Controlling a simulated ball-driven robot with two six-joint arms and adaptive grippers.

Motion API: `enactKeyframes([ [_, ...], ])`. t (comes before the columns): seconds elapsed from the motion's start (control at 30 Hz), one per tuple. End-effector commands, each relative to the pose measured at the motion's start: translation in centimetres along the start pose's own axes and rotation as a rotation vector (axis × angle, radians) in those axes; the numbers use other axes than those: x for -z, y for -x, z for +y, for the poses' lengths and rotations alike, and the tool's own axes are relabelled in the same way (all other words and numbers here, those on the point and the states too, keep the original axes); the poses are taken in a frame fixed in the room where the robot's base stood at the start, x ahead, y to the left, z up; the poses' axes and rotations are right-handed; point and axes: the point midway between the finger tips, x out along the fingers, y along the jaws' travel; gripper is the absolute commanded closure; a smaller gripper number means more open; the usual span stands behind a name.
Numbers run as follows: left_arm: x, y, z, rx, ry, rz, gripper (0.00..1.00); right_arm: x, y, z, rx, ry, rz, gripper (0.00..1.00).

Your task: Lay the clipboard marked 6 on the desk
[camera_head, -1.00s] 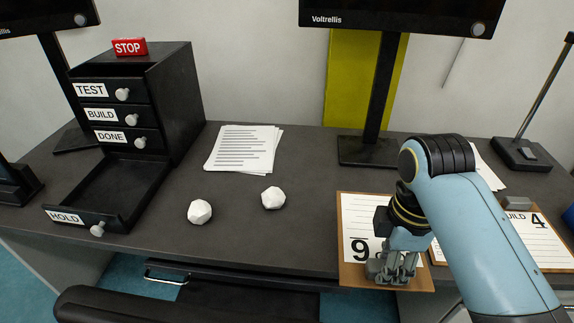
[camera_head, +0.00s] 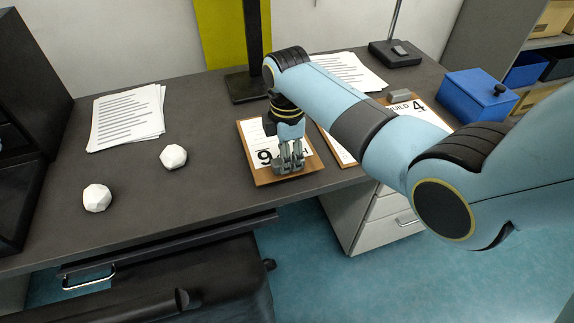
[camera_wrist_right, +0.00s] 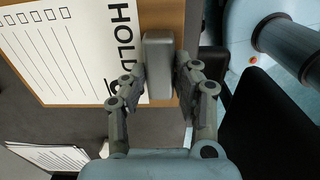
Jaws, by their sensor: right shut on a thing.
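The brown clipboard (camera_head: 268,179) carries a white sheet and lies flat at the desk's (camera_head: 215,192) front edge. Its big digit looks like a 9 in the head view, but its clip end faces me, so read from that end it is a 6. My right gripper (camera_head: 288,163) is over this near end. In the right wrist view the right gripper (camera_wrist_right: 159,80) is shut on the clipboard's grey clip (camera_wrist_right: 158,60), beside the word HOLD. I cannot tell whether the board touches the desk. My left gripper is not in view.
A second clipboard (camera_head: 427,116), marked BUILD 4, lies just right, partly behind my arm. Two white faceted lumps (camera_head: 173,156) (camera_head: 97,197) and a paper stack (camera_head: 127,115) are left. A monitor stand (camera_head: 245,88) is behind; a blue box (camera_head: 478,95) is right.

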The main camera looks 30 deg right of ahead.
Motion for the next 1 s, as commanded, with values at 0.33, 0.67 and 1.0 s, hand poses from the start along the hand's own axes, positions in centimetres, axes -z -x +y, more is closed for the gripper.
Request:
enactKeyframes([
  [0.33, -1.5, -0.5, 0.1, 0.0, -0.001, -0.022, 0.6, 0.0, -2.7, -0.1, -0.001, 0.0, 0.0, 1.0],
  [0.67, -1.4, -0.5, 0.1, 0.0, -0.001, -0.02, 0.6, 0.0, -2.8, -0.1, 0.0, 0.0, 0.0, 0.49],
  [1.0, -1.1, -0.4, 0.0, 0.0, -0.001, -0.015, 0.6, 0.0, -2.3, -0.1, -0.001, 0.0, 0.0, 0.48],
])
